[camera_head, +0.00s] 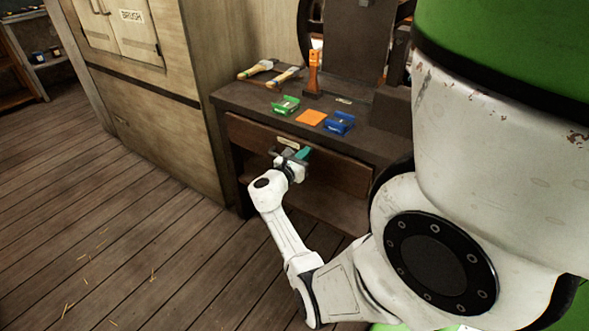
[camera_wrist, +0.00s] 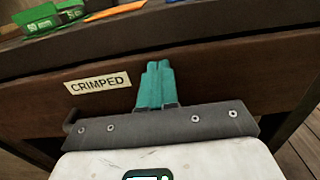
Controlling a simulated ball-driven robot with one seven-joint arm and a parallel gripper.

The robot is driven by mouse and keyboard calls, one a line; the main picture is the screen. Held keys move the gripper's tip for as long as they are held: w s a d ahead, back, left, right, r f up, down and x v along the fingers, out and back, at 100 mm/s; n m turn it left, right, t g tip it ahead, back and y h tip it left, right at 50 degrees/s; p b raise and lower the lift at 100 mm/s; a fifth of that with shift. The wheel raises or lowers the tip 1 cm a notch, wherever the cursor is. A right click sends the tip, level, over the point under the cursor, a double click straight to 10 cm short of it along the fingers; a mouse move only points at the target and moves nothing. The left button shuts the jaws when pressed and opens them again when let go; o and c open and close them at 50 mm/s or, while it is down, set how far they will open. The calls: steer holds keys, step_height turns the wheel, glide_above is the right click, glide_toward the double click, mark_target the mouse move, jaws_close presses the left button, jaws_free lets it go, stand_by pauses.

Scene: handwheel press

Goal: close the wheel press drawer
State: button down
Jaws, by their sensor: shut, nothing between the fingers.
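The wheel press drawer (camera_head: 338,174) has a plain brown wooden front under the dark bench top. Its front also fills the middle of the wrist view (camera_wrist: 225,85), with a label (camera_wrist: 97,83) reading "CRIMPED" left of my fingers. The drawer looks nearly flush with the bench, but I cannot tell whether a small gap is left. My gripper (camera_head: 304,153) is in front of the drawer, right of the label. Its teal fingers (camera_wrist: 156,68) are shut together, empty, and point at the drawer front. I cannot tell whether the tips touch the wood.
On the bench top (camera_head: 240,97) are a green item (camera_head: 286,105), an orange square (camera_head: 311,117), a blue item (camera_head: 339,123), an orange upright piece (camera_head: 314,72) and brushes (camera_head: 258,69). A tall cabinet (camera_head: 150,85) stands left. Open plank floor (camera_head: 120,230) lies before it.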

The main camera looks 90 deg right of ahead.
steer(key=shift+b+x, duration=0.3)
steer(key=shift+x, duration=0.8)
steer(key=shift+r, duration=0.1)
steer(key=p+v, duration=0.2)
steer(key=v, duration=1.2)
steer(key=shift+a, duration=0.2)
steer(key=shift+w, duration=0.1)
